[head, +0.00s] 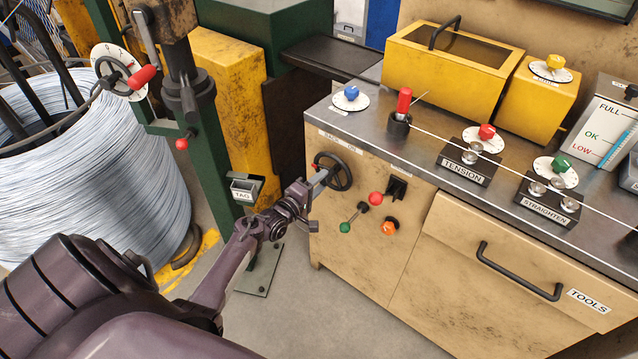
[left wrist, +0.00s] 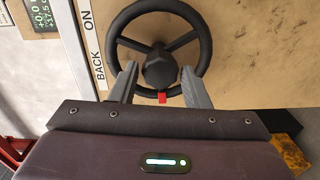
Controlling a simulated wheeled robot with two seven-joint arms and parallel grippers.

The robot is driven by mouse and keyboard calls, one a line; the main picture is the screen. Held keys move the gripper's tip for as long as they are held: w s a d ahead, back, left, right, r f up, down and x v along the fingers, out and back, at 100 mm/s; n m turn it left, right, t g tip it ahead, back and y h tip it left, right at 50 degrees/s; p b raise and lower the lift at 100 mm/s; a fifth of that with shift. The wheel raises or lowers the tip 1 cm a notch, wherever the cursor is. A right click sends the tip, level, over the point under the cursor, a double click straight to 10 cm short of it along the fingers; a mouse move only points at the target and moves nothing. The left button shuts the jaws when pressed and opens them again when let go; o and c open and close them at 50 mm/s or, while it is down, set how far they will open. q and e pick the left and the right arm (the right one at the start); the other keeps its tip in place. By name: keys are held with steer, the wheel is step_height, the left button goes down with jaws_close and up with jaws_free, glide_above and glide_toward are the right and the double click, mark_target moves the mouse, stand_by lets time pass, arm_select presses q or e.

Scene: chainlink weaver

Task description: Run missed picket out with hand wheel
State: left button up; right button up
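The black hand wheel (head: 333,171) is on the front of the tan cabinet, under a BACK / ON label. It also shows in the left wrist view (left wrist: 200,38), with a red mark at the bottom of its rim. My left gripper (head: 318,178) is at the wheel. In the left wrist view its two grey fingers (left wrist: 159,78) are apart, one on each side of the hub; I cannot tell whether they touch the wheel. A pale wire (head: 450,141) runs over the bench top. I cannot make out a separate missed picket. My right gripper is not in view.
A lever with red and green knobs (head: 355,216) and an orange knob (head: 389,228) sit below the wheel. The TOOLS drawer handle (head: 518,272) juts out at right. A TAG box (head: 246,188) and wire coil (head: 90,165) stand at left. Floor in front is clear.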

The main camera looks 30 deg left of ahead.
arm_select(q)
steer(key=shift+o, duration=1.2)
steer(key=s, duration=0.7)
steer(key=shift+s+a+r, duration=0.15)
steer(key=shift+s+a, duration=0.2)
steer(key=shift+s, duration=0.05)
